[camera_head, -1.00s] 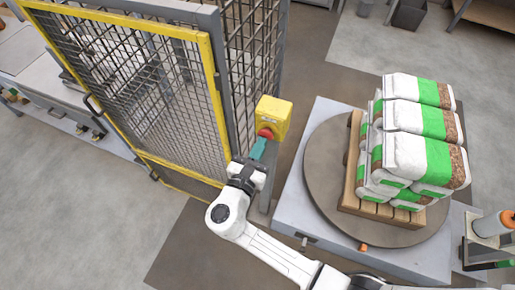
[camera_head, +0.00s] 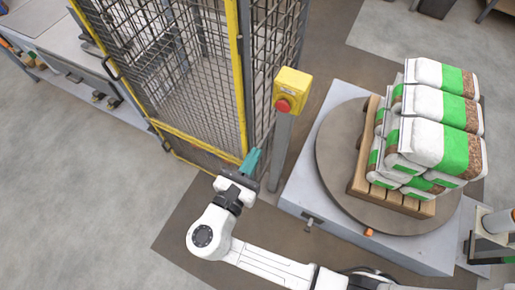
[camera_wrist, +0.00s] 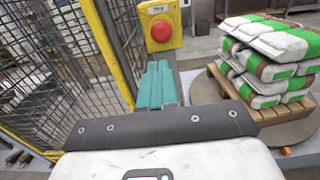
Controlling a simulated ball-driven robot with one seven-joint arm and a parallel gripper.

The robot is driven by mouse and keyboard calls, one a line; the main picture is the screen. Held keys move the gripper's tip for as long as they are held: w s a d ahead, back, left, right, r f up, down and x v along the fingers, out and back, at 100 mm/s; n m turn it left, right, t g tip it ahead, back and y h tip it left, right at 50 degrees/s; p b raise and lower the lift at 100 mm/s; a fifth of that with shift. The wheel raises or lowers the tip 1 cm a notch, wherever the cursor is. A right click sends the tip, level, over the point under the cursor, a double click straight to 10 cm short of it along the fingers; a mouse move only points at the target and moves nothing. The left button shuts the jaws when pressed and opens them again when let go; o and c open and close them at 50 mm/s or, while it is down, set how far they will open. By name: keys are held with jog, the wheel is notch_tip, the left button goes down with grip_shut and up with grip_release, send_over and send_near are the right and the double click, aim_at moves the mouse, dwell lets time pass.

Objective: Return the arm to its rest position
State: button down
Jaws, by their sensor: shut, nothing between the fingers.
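My gripper (camera_head: 251,160) has teal fingers that are together with nothing between them. In the head view it is in front of the yellow-framed mesh gate, below and left of the yellow box (camera_head: 292,84) with the red button (camera_head: 283,105). The fingers are apart from the button. In the wrist view my gripper (camera_wrist: 156,85) points toward the post under the box, and the red button (camera_wrist: 161,31) shows above the fingertips. My white arm runs from the lower right of the head view up to the gripper.
A mesh cage with a yellow-framed gate (camera_head: 240,75) stands on the left. On the right, a round turntable (camera_head: 335,150) carries a wooden pallet (camera_head: 362,188) stacked with white and green bags (camera_head: 425,130). Open grey floor (camera_head: 80,200) lies at lower left.

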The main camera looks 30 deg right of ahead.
dwell(0.6)
jog(key=s+d+f+m+g+y, duration=0.3)
jog(key=s+d+f+m+g, duration=0.15)
jog(key=d+m, duration=0.3)
jog(key=s+d+f+m+g+y, duration=0.2)
jog(key=s+d+f+m+g, duration=0.15)
jog(key=d+m+g, duration=0.35)
jog(key=s+m+t+y, duration=0.2)
jog(key=s+m+y, duration=0.7)
jog(key=s+m, duration=0.1)
jog(key=shift+r+m, duration=0.35)
jog(key=shift+m, duration=0.4)
jog(key=shift+s, duration=0.1)
